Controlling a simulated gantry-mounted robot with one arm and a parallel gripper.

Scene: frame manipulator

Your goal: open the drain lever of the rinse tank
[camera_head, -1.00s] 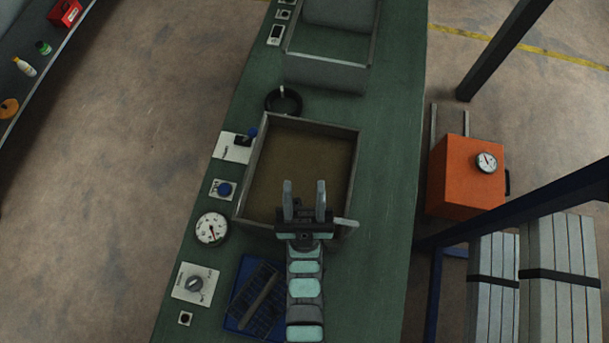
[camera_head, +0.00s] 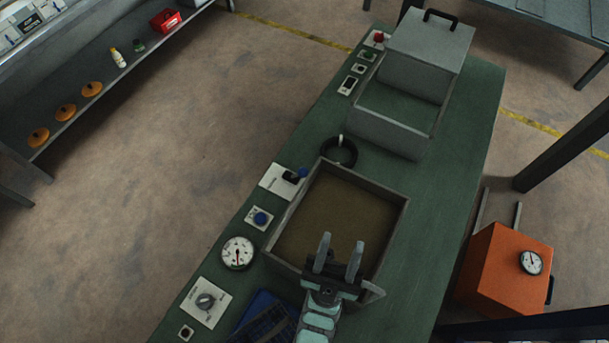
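The rinse tank (camera_head: 396,222) is an open rectangular metal tank holding murky brown liquid, set on the green bench.
On the green bench (camera_head: 446,230) are a blue button (camera_head: 261,218), a gauge (camera_head: 238,253), a rotary knob (camera_head: 206,300), a black ring (camera_head: 341,152) and a blue tray (camera_head: 262,310). A second metal tank (camera_head: 387,138) stands behind. An orange box (camera_head: 503,272) is at right.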

